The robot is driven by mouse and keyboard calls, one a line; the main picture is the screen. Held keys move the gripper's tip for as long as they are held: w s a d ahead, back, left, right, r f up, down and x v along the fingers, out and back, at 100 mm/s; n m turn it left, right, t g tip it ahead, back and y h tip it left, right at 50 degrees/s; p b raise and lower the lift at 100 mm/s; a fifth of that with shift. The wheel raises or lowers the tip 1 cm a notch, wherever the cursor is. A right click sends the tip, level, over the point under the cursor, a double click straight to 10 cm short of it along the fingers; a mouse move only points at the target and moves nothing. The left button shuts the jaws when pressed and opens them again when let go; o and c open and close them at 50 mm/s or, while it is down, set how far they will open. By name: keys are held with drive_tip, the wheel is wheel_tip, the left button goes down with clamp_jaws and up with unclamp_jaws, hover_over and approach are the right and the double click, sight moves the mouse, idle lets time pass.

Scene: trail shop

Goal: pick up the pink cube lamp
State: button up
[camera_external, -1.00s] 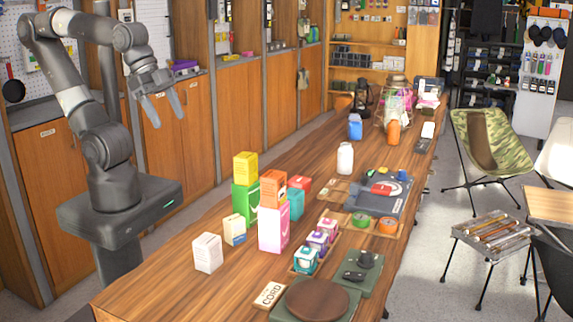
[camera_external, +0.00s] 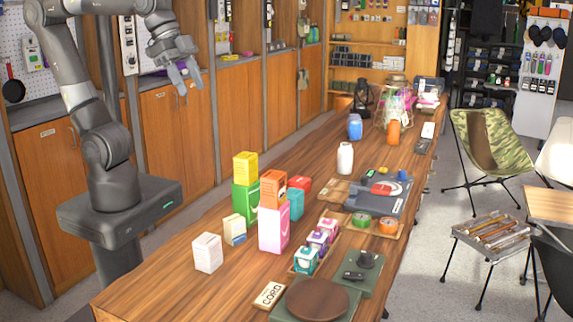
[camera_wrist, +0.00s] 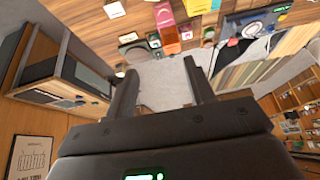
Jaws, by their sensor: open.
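A row of small cube lamps stands in a shallow wooden tray (camera_external: 294,272) on the long table, right of the tall pink box. The front cube (camera_external: 306,261) is teal; the two behind it look pink to purple, the middle one (camera_external: 318,241) and the rear one (camera_external: 328,229). I cannot tell for certain which is the pink lamp. My gripper (camera_external: 187,83) is open and empty, high behind the table and far from the cubes. Its two fingers also show in the wrist view (camera_wrist: 160,68), apart with nothing between them.
A tall pink box (camera_external: 273,230), a green box (camera_external: 244,201) and other cartons crowd the table left of the cubes. A round brown board (camera_external: 317,299) lies in front. A white bottle (camera_external: 345,159) stands farther back. The table's near left end is clear.

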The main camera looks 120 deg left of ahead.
drive_tip(key=w+a, duration=0.4)
drive_tip(key=w, duration=1.1)
drive_tip(key=g, duration=0.1)
hover_over(327, 220)
drive_tip(key=s, duration=0.4)
wheel_tip(327, 220, down, 23)
drive_tip(key=x, duration=0.6)
drive_tip(key=shift+s+d+f, duration=0.1)
drive_tip(key=shift+f, duration=0.35)
drive_tip(key=shift+x, duration=2.85)
drive_tip(key=c, duration=0.8)
drive_tip(key=shift+r, duration=0.1)
